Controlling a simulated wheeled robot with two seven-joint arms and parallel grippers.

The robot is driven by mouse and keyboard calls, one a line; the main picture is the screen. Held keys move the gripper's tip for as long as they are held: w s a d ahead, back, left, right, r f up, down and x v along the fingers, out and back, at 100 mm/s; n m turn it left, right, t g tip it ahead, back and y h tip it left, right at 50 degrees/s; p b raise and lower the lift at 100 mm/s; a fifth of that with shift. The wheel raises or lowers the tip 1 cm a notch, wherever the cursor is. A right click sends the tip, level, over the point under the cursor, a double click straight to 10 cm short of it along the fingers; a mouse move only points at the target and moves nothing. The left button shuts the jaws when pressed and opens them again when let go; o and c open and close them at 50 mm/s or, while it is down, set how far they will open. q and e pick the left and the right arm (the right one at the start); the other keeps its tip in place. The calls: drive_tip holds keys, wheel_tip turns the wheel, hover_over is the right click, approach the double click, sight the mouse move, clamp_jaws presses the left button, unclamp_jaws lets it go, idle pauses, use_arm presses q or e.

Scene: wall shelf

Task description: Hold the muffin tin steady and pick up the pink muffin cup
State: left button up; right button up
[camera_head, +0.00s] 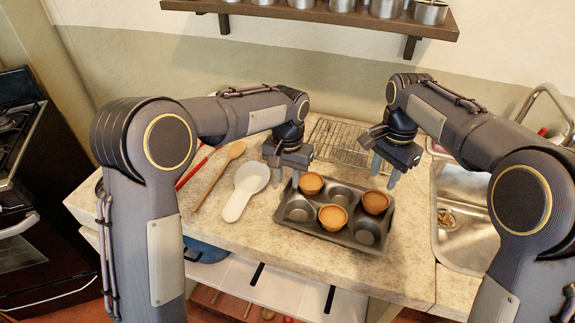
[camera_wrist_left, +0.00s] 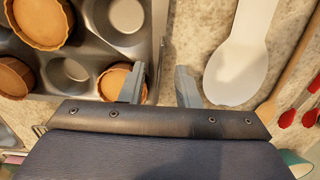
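The dark grey muffin tin (camera_head: 367,233) lies on the counter. Three orange-brown cups sit in it: back left (camera_head: 311,183), front middle (camera_head: 333,217) and back right (camera_head: 375,202). None looks clearly pink; the other hollows are empty. My left gripper (camera_head: 281,178) is open at the tin's left end. In the left wrist view the tin (camera_wrist_left: 90,48) is at upper left; one finger of the left gripper (camera_wrist_left: 161,88) overlaps a cup (camera_wrist_left: 113,80) there, the other is outside the rim. Contact cannot be told. My right gripper (camera_head: 385,173) is open and empty above the tin's back right.
A white spoon rest (camera_head: 246,185) and a wooden spoon (camera_head: 220,172) lie left of the tin. A wire rack (camera_head: 342,140) lies behind it. The sink (camera_head: 462,215) is to the right. A wall shelf (camera_head: 330,14) with metal tins hangs above.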

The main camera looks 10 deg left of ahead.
sight(376, 200)
use_arm(q)
drive_tip(key=shift+f, duration=1.5)
clamp_jaws()
use_arm(e)
drive_tip(key=shift+o, duration=0.8)
drive_tip(key=o, duration=0.6)
drive_tip(key=r+m, duration=0.2)
drive_tip(key=r, duration=0.1)
drive_tip(key=shift+s, duration=0.2)
drive_tip(key=shift+c, duration=0.2)
drive_tip(key=shift+m, duration=0.4)
drive_tip(key=f, duration=1.1)
drive_tip(key=shift+w+f, duration=0.2)
drive_tip(key=shift+f, duration=0.1)
